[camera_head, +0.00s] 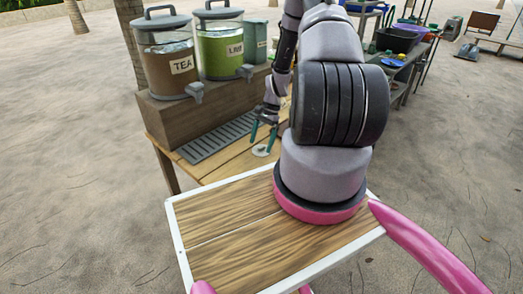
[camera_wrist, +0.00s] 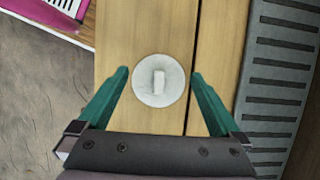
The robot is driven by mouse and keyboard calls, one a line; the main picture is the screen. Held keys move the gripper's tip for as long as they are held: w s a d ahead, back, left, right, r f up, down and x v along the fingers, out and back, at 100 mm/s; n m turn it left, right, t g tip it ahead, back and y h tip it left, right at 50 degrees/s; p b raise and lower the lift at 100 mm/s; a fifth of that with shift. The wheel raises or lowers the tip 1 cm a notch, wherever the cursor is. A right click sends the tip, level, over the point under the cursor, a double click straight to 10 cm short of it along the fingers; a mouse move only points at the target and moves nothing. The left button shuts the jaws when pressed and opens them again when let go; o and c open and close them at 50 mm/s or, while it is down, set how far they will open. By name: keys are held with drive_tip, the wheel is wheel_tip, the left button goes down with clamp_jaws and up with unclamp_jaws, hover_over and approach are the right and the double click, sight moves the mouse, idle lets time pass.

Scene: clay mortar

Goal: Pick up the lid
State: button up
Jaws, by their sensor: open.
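My gripper's two green fingers are spread apart, one on each side of the lid, and nothing is held. In the head view the lid (camera_head: 261,151) is a small pale disc on the table, just below my green fingertips (camera_head: 263,140). Height above the lid is hard to judge.
A grey slotted drip tray (camera_head: 220,138) lies beside the lid on the table (camera_head: 213,169). Behind it, a tea dispenser (camera_head: 168,68) and a green dispenser (camera_head: 221,52) stand on a wooden block (camera_head: 168,112). A cluttered table with bowls (camera_head: 396,38) is at the back right.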

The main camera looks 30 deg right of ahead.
drive_tip(key=shift+x, duration=0.95)
drive_tip(key=c, duration=1)
drive_tip(key=shift+d, duration=0.1)
